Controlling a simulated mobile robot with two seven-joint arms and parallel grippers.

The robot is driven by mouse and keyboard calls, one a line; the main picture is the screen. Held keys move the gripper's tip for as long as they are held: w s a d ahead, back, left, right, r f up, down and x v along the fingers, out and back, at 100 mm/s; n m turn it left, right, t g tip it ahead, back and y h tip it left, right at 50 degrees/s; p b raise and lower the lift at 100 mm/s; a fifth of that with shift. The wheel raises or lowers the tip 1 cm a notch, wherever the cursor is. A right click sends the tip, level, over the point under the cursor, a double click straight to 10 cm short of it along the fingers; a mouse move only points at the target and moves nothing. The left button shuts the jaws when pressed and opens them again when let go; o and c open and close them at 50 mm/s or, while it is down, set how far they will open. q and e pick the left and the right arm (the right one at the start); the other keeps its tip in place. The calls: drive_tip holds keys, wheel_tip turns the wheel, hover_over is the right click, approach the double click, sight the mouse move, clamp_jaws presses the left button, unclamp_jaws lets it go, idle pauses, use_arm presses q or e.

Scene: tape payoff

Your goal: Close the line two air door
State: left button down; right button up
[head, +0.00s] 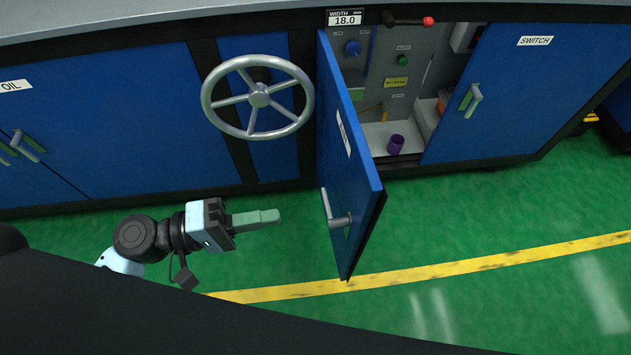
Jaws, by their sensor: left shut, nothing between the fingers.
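The air door (348,165) is a blue panel that stands open, swung out from the cabinet toward me, hinged at its left side. Its label is seen at a steep angle and I cannot read it fully. A grey lever handle (338,208) sits on its outer face near the free edge. My left gripper (278,216) is left of the door, apart from it, with its greenish fingers shut and empty, pointing right toward the handle. My right gripper is not in view.
A grey handwheel (259,96) juts out left of the opening. Inside the open compartment are a purple cup (396,144), a blue knob (353,47) and a green button (403,60). The closed SWITCH door (525,95) is to the right. Green floor with a yellow line (440,270) is clear.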

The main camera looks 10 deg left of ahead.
sight(363, 201)
use_arm(q)
drive_tip(key=p+x, duration=0.1)
drive_tip(key=x, duration=1.2)
drive_tip(key=shift+w+d+p, duration=0.15)
drive_tip(key=shift+d+p, duration=0.15)
